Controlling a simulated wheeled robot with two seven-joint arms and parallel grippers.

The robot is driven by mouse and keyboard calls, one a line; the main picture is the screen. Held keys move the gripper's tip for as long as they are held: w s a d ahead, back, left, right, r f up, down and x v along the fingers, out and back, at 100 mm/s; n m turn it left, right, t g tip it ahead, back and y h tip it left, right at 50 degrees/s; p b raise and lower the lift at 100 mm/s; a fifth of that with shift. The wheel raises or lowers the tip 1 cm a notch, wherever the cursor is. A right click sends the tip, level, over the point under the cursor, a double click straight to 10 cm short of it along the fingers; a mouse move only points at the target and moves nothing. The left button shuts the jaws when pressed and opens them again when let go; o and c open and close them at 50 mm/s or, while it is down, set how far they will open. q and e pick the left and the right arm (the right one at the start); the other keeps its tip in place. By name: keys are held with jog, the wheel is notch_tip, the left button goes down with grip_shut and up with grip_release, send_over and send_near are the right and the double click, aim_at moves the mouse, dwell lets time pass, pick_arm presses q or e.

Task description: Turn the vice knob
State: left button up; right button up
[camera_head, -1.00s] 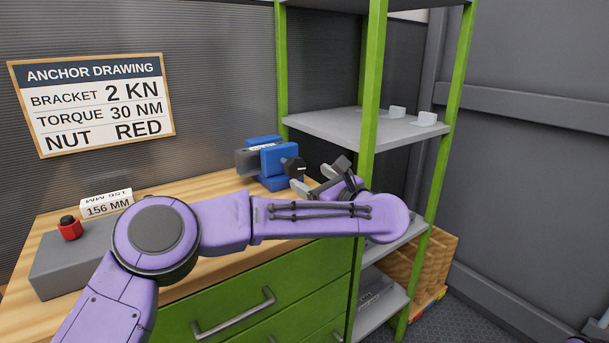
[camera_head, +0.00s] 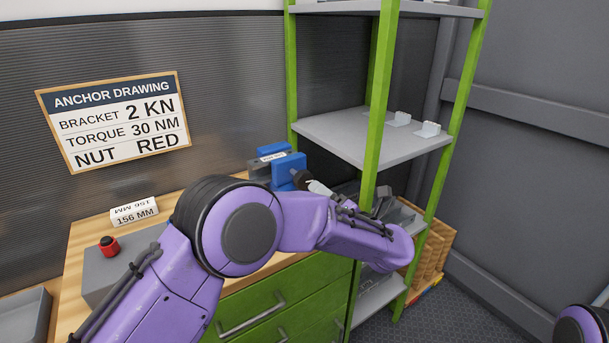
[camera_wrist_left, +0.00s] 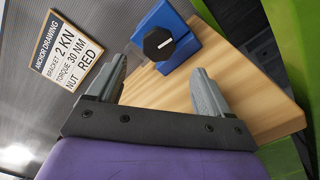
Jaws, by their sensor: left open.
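The blue vice (camera_head: 289,168) stands at the far right end of the wooden bench top. Its black knob (camera_wrist_left: 158,44) has a white line on its face and shows clearly in the left wrist view. My left gripper (camera_wrist_left: 159,76) is open, with its two grey fingers spread and pointing towards the vice. The knob appears beyond the fingertips and between them, apart from both, with nothing held. In the head view my left arm hides the bench front, and the gripper (camera_head: 318,188) is beside the knob, partly hidden. My right gripper is out of view.
A green-posted shelf unit (camera_head: 377,100) stands close right of the vice, with small white brackets (camera_head: 428,129) on a shelf. A grey block with a red part (camera_head: 109,246) and a 156 MM sign (camera_head: 134,212) are at the bench's left. An anchor drawing sign (camera_head: 115,121) hangs behind.

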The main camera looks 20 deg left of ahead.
aim_at(306, 182)
pick_arm(q)
jog(key=p+x, duration=0.1)
jog(key=x, duration=0.8)
jog(key=shift+w+a, duration=0.1)
jog(key=shift+a, duration=0.1)
jog(key=c, duration=1)
